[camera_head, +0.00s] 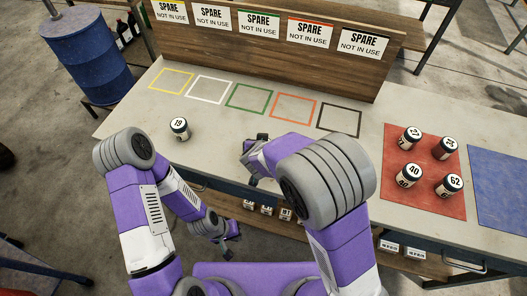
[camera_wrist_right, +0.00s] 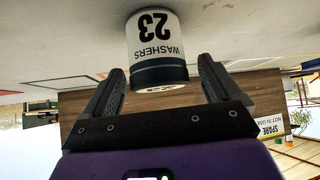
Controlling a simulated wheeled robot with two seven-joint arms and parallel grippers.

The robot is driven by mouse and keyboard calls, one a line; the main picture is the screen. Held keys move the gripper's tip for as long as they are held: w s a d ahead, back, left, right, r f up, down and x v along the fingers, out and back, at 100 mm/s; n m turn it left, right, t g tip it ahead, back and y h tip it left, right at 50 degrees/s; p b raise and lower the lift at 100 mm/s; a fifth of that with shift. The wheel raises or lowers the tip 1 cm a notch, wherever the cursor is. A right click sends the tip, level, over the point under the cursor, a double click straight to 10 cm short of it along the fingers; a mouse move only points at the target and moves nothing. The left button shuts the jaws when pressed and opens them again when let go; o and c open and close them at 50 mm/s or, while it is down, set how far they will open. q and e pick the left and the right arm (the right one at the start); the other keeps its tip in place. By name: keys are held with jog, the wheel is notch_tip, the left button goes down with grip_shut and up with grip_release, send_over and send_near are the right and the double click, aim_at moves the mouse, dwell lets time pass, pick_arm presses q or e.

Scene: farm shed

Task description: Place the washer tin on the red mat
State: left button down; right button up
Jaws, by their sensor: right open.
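A white tin marked 23 WASHERS (camera_wrist_right: 157,45) with a dark lid shows upside down in the right wrist view. My right gripper (camera_wrist_right: 162,75) is open, with a fingertip on either side of the lid end. In the head view my right gripper (camera_head: 255,150) is over the bench, partly behind my own arm, and that tin is hidden. The red mat (camera_head: 422,198) lies on the right part of the bench and bears several similar tins. My left gripper (camera_head: 231,240) looks open and empty, low in front of the bench.
A tin marked 19 (camera_head: 179,129) stands alone on the bench's left part. Coloured outlines, such as the orange square (camera_head: 294,109), lie before a wooden board (camera_head: 280,55) with SPARE signs. A blue mat (camera_head: 503,180) is right of the red mat. The red mat's middle looks bare.

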jog(key=shift+r, duration=0.15)
jog(key=c, duration=1.2)
